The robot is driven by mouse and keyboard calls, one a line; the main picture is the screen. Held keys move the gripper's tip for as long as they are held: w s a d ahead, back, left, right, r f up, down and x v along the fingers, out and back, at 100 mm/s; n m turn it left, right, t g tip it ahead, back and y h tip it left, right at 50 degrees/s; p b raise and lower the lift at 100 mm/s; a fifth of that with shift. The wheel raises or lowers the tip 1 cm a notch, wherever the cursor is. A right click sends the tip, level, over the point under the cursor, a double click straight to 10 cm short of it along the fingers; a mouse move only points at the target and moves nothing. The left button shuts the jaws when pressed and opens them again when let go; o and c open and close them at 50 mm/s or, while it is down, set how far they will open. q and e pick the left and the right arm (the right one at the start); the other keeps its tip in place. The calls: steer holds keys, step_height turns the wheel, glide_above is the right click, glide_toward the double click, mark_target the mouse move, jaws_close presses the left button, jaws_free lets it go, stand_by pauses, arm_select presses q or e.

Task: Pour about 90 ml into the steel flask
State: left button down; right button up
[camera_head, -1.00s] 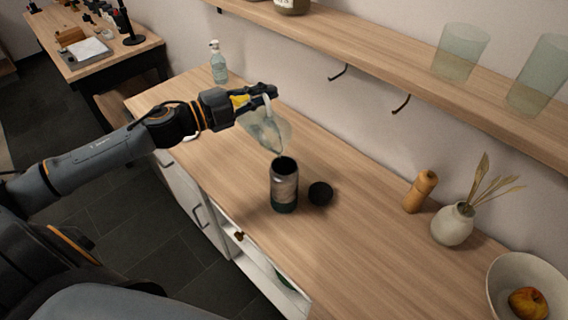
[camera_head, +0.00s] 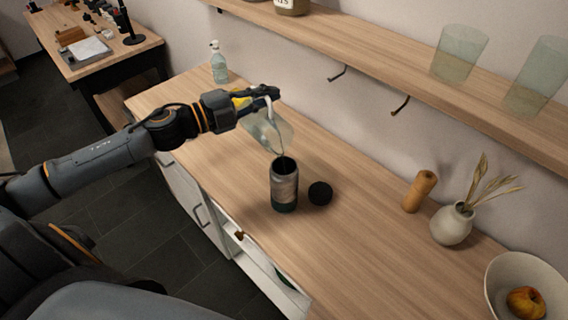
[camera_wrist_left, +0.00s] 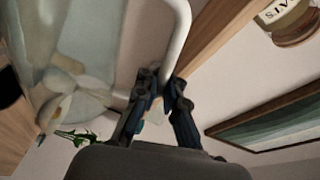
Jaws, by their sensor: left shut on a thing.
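The steel flask (camera_head: 284,186) stands upright and open on the wooden counter (camera_head: 340,235), with a dark base and dark mouth. Its black lid (camera_head: 320,193) lies on the counter just right of it. My left gripper (camera_head: 266,94) is shut on the white handle of a clear jug (camera_head: 266,130), held tilted above the flask with its spout end close over the mouth. The jug and its handle also show large in the left wrist view (camera_wrist_left: 85,60). I cannot clearly tell whether liquid is flowing or how full the flask is. My right gripper is not in view.
A soap bottle (camera_head: 219,62) stands at the counter's far end. A pepper mill (camera_head: 419,191), a vase with dried stems (camera_head: 453,224) and a bowl with an apple (camera_head: 523,290) stand at the right. A shelf (camera_head: 400,70) with glasses runs above.

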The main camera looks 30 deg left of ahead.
arm_select(q)
steer(key=shift+d+r, duration=0.1)
steer(key=shift+r, duration=0.05)
steer(key=shift+w+a+f+b, duration=0.2)
steer(key=shift+a+f+b, duration=0.35)
steer(key=shift+b, duration=0.1)
steer(key=shift+w+a+f+n+h+p, duration=0.2)
steer(key=shift+w+a+f+n, duration=0.15)
steer(key=shift+a+n, duration=0.25)
steer(key=shift+w+a+f+n+h+p, duration=0.1)
steer(key=shift+w+a+f+n+h, duration=0.15)
steer(key=shift+a+n, duration=0.35)
steer(key=shift+w+a+f+n, duration=0.25)
steer(key=shift+f+n, duration=0.05)
steer(key=shift+f, duration=0.05)
steer(key=shift+w+a+f+n+g+h+p, duration=0.2)
steer(key=shift+f+n+g+h+p, duration=0.1)
steer(key=shift+f+n, duration=0.15)
steer(key=shift+f, duration=0.15)
